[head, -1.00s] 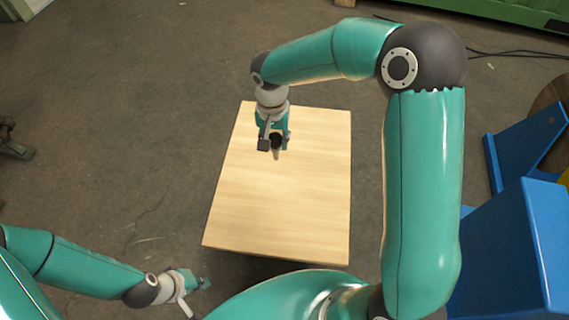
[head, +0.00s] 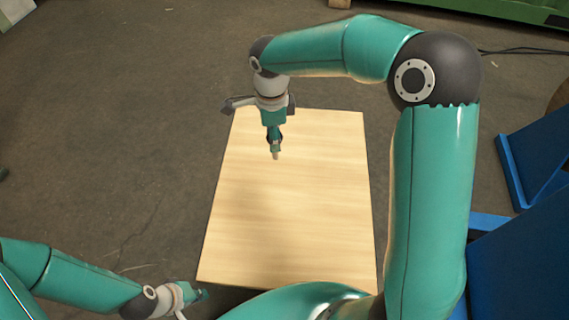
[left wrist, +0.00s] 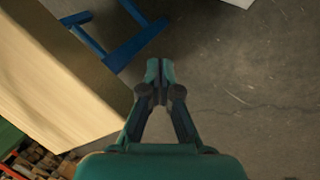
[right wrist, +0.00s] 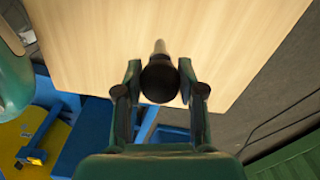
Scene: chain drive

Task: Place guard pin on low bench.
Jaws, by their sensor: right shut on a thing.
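The guard pin (right wrist: 160,82) has a round black knob and a short pale metal tip. My right gripper (right wrist: 159,74) is shut on the knob, with one finger on each side. In the head view the right gripper (head: 274,140) is over the far part of the low bench (head: 300,220), a pale wooden top. The pin's tip (head: 276,155) points down there; I cannot tell if it touches the wood. My left gripper (head: 200,295) is low, off the bench's near left corner. In the left wrist view its fingertips (left wrist: 160,70) are together and hold nothing.
The bench top is otherwise bare, with free room in its middle and near part. Blue stands (head: 535,165) are to the right. A green metal thing (head: 500,8) and a dark cable (head: 520,52) lie at the back right.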

